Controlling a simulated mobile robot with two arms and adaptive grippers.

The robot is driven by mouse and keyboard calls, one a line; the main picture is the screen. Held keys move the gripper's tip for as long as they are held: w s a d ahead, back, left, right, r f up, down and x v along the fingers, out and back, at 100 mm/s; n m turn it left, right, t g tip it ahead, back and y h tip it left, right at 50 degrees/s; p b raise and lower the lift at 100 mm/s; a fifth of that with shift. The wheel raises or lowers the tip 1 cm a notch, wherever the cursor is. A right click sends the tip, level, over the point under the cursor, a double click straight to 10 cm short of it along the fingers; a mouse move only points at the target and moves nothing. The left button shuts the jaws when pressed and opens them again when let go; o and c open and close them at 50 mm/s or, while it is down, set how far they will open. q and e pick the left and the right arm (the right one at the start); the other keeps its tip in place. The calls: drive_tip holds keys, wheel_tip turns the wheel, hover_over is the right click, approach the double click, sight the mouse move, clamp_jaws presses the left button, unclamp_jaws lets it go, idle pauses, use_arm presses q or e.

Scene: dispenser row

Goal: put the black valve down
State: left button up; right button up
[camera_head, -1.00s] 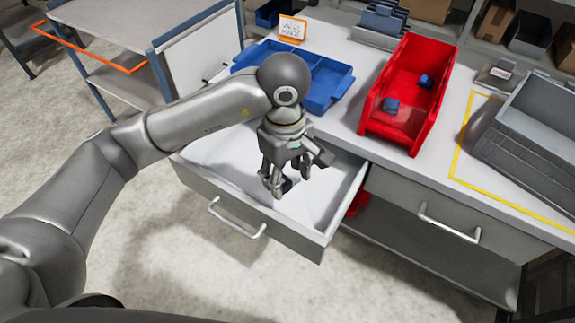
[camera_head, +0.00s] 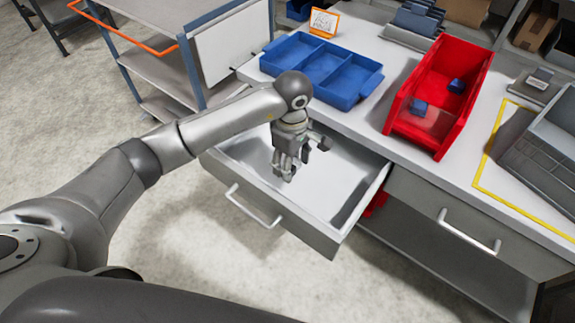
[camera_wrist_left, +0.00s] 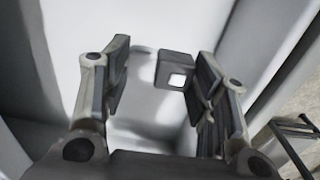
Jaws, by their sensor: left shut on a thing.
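My left gripper (camera_head: 287,169) points down into the open drawer (camera_head: 327,243), above or near its white floor; I cannot tell the exact height. In the left wrist view my gripper (camera_wrist_left: 158,85) shows its two fingers apart with the black valve (camera_wrist_left: 167,59) between them. The valve looks like a dark block with a small white square on its face, close against the right finger. My left gripper is shut on it. My right gripper is not in view.
A blue divided tray (camera_head: 352,92) and a red bin (camera_head: 398,126) with blue pieces stand on the counter behind the drawer. A grey container (camera_head: 545,165) stands at the right. A cart (camera_head: 160,60) stands at the left. The drawer floor around the gripper looks bare.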

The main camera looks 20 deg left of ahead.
use_arm(q)
drive_tip(key=shift+w+a+f, duration=0.3)
drive_tip(key=shift+a+f, duration=0.1)
drive_tip(key=shift+f, duration=0.2)
drive_tip(key=f, duration=0.1)
drive_tip(key=f+p, duration=0.1)
drive_tip(key=f, duration=0.1)
drive_tip(key=shift+w+a, duration=0.15)
drive_tip(key=shift+a, duration=0.15)
drive_tip(key=shift+f, duration=0.45)
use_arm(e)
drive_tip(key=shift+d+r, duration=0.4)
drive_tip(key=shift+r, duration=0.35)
use_arm(q)
drive_tip(key=shift+f, duration=0.15)
drive_tip(key=o, duration=1.1)
drive_tip(key=shift+c, duration=0.2)
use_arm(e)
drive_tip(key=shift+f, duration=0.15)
